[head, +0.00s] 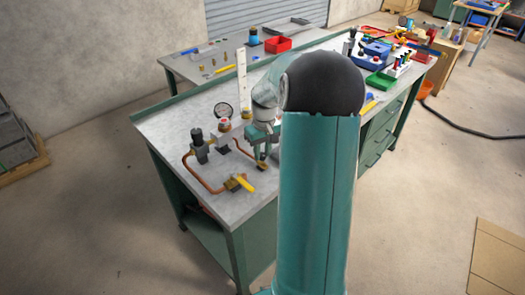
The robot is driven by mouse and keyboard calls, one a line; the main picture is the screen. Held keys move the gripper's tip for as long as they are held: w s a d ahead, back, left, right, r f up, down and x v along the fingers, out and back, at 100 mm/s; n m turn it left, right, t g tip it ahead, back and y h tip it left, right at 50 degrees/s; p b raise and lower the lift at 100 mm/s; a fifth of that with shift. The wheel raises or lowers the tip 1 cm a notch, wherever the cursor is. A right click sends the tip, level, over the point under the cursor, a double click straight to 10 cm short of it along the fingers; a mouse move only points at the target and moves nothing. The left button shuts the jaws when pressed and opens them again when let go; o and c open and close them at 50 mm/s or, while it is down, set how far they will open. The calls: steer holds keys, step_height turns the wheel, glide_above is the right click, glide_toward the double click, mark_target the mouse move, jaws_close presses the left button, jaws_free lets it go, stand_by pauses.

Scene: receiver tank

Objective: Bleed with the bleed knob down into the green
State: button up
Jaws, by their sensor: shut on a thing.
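My gripper (262,146) is at the right end of the copper pipe assembly on the bench. It is shut on what looks like the bleed knob, a small part mostly hidden by the fingers. A dark and brass fitting (261,165) shows just below the fingertips. The round gauge (223,110) with a pale face and dark rim stands behind the assembly, left of my gripper. Its needle and any green band are too small to read. My own arm covers the area right of the gripper.
Copper pipe (190,175) runs to a black fitting (198,146) and a yellow-handled valve (240,183) near the bench's front edge. The bench top (165,125) is clear at left.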

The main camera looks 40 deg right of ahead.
mark_target(264, 154)
steer(key=o, duration=1)
steer(key=r, duration=1.3)
steer(key=shift+d+r, duration=0.25)
steer(key=shift+r, duration=0.15)
steer(key=s+a+r+n+t+h, duration=0.1)
steer(key=s+a+r, duration=0.2)
steer(key=a, duration=0.7)
steer(key=s+a+r+t+h, duration=0.1)
steer(key=s+a+r, duration=0.15)
steer(key=a, duration=0.75)
steer(key=s+a+t, duration=0.1)
steer(key=s+a, duration=0.2)
steer(key=a, duration=0.1)
steer(key=s+a+f+t+y, duration=0.1)
steer(key=s+a, duration=0.3)
steer(key=s+a+n+t, duration=0.1)
steer(key=s+a, duration=0.2)
steer(key=s, duration=0.1)
steer(key=shift+s+a+f+t, duration=0.2)
steer(key=shift+a+f+t, duration=0.1)
steer(key=shift+a+f, duration=0.1)
